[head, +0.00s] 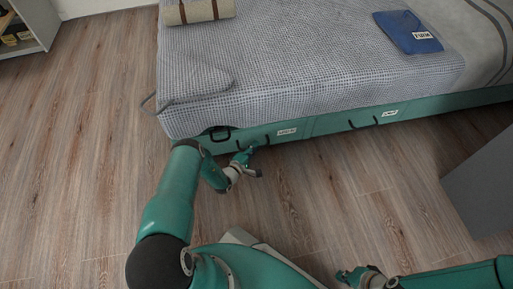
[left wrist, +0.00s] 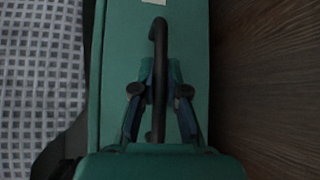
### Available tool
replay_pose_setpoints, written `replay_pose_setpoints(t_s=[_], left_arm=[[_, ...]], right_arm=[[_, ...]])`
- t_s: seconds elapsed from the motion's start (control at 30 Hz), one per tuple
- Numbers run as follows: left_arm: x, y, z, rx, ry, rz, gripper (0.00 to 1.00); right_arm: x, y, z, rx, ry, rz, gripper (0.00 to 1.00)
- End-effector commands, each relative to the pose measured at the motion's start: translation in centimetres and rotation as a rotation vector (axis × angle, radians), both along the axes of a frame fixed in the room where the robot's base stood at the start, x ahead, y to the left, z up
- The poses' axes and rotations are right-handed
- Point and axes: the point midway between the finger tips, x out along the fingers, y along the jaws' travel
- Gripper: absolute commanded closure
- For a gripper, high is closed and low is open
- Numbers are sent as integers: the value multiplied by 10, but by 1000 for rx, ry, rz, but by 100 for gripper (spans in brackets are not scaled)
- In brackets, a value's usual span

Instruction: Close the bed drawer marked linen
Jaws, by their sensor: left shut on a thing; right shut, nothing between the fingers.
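The bed's green drawer front (head: 310,127) runs along the side below the mattress. Two white labels, one left (head: 287,131) and one right (head: 389,113), are too small to read surely. My left gripper (head: 245,157) is at the black handle below and left of the left label. In the left wrist view its fingers (left wrist: 159,92) are shut on the black handle (left wrist: 158,40), one on each side, against the green front (left wrist: 190,45). A dark gap shows between bedding and drawer there; how far the drawer stands out is hard to tell. My right gripper (head: 358,275) is shut and empty, low over the floor.
The bed (head: 320,65) carries a rolled blanket (head: 198,10) and a blue folded item (head: 408,32). Another black handle (head: 363,122) is farther right. A grey box-like piece (head: 485,180) stands at the right. A white shelf (head: 35,25) is at far left. Wood floor is clear at left.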

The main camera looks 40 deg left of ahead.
Motion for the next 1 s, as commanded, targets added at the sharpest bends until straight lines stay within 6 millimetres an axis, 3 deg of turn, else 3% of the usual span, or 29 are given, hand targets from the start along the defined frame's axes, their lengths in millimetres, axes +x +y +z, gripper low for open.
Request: replay_pose_setpoints(t_s=[0.1, 0.13, 0.3, 0.7, 0.87, 1.0], left_arm=[[0, -1, 0, 3, 0, -8, 100], [0, 0, 0, 3, -1, -6, 86], [-4, 3, 1, 3, -2, 0, 62], [-12, 6, 1, 1, -1, 6, 62], [-32, 5, 4, -1, 0, 8, 62], [-60, 4, 7, -2, 2, 9, 62]], right_arm=[[0, 0, -1, 0, 0, 0, 100], [0, 0, -1, 0, 0, 0, 100], [0, 0, -1, 0, 0, 1, 100], [0, 0, 0, 0, -1, 0, 100], [0, 0, 0, 0, 0, 1, 100], [0, 0, 0, 0, 0, 1, 100]])
